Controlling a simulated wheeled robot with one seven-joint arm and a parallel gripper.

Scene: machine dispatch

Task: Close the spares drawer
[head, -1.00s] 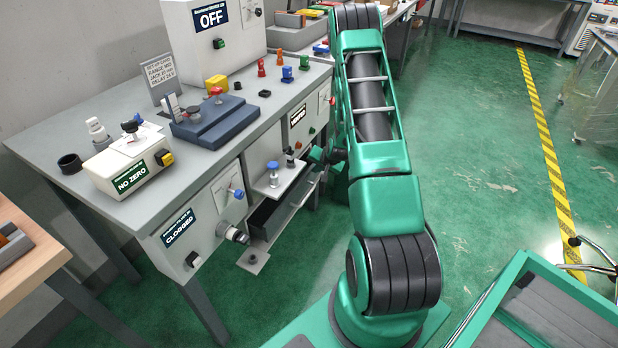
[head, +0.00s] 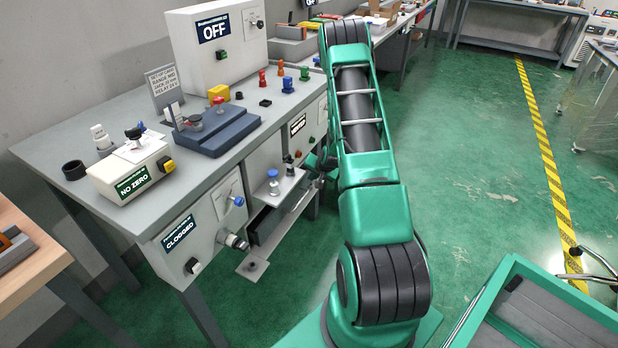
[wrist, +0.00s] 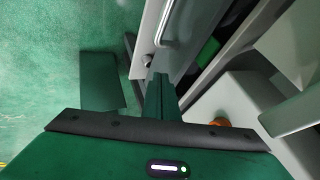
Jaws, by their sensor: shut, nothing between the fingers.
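The spares drawer is in the head view, a grey tray with a dark inside under the bench. Its front panel (head: 284,222) stands a little out from the bench, so it is partly open. In the wrist view the grey drawer front (wrist: 182,62) shows with a silver bar handle (wrist: 168,25). My gripper (wrist: 160,82) is shut and empty, its fingertips at the drawer front just below the handle; I cannot tell whether they touch. In the head view my arm mostly hides the gripper.
The grey bench (head: 75,150) carries a NO ZERO box (head: 130,175), an OFF cabinet (head: 215,50) and several small coloured parts. Open green floor lies right of my arm.

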